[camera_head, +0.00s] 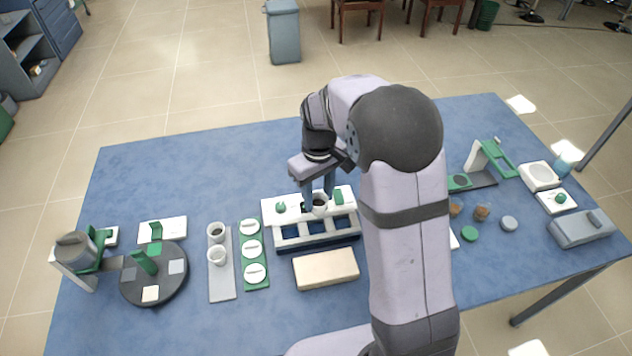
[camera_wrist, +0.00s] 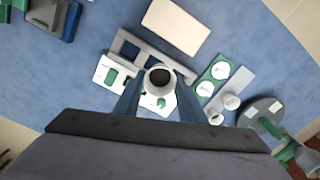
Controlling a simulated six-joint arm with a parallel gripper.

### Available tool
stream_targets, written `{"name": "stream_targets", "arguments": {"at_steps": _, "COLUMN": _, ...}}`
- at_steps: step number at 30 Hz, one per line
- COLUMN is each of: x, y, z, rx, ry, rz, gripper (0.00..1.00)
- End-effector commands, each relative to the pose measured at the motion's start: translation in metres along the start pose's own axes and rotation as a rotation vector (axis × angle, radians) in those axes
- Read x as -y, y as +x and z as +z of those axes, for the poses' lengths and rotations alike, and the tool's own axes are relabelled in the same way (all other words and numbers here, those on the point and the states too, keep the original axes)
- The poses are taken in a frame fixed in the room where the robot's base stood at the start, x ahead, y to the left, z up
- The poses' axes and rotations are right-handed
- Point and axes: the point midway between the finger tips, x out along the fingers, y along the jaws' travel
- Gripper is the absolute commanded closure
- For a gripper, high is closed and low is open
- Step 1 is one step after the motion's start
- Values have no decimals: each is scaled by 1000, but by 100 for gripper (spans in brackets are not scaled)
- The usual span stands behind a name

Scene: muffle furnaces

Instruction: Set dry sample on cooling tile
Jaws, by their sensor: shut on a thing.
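My gripper (camera_head: 318,194) is shut on a white crucible (camera_head: 319,208) with dark contents. It holds the crucible upright at the white-topped rack unit (camera_head: 291,240); I cannot tell whether the crucible touches it. In the wrist view, the crucible (camera_wrist: 152,70) sits between the two fingers (camera_wrist: 160,95), its dark contents showing. A beige rectangular block (camera_head: 325,269), perhaps the cooling tile, lies bare in front of the rack unit. It also shows in the wrist view (camera_wrist: 175,27). Two more white crucibles (camera_head: 216,231) (camera_head: 217,256) stand on a grey strip (camera_head: 221,287) to the left.
A green strip (camera_head: 252,287) with several white lids lies between the grey strip and the rack unit. A dark round turntable (camera_head: 153,292) stands at the left. Jars, a balance-like device (camera_head: 539,176) and a grey box (camera_head: 581,228) are at the right. The back-left table is clear.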

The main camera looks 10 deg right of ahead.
Motion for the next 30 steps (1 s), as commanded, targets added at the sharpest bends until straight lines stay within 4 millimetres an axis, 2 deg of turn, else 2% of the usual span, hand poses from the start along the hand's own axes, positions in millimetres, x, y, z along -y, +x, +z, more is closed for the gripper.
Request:
{"name": "stream_targets", "arguments": {"at_steps": 2, "x": 8, "y": -5, "z": 19, "rx": 3, "ry": -2, "rz": -1, "gripper": 85}}
{"name": "stream_targets", "arguments": {"at_steps": 5, "x": 17, "y": 2, "z": 43, "rx": 5, "ry": -3, "rz": -2, "gripper": 85}}
{"name": "stream_targets", "arguments": {"at_steps": 9, "x": 30, "y": 20, "z": 75, "rx": 5, "ry": -3, "rz": -2, "gripper": 85}}
{"name": "stream_targets", "arguments": {"at_steps": 15, "x": 41, "y": 54, "z": 108, "rx": 5, "ry": 1, "rz": -2, "gripper": 85}}
{"name": "stream_targets", "arguments": {"at_steps": 17, "x": 42, "y": 63, "z": 111, "rx": 3, "ry": 3, "rz": -2, "gripper": 85}}
{"name": "stream_targets", "arguments": {"at_steps": 19, "x": 40, "y": 68, "z": 105, "rx": -1, "ry": 5, "rz": 0, "gripper": 85}}
{"name": "stream_targets", "arguments": {"at_steps": 24, "x": 35, "y": 68, "z": 90, "rx": -2, "ry": 7, "rz": 0, "gripper": 85}}
{"name": "stream_targets", "arguments": {"at_steps": 30, "x": 32, "y": 68, "z": 83, "rx": -1, "ry": 9, "rz": 0, "gripper": 85}}
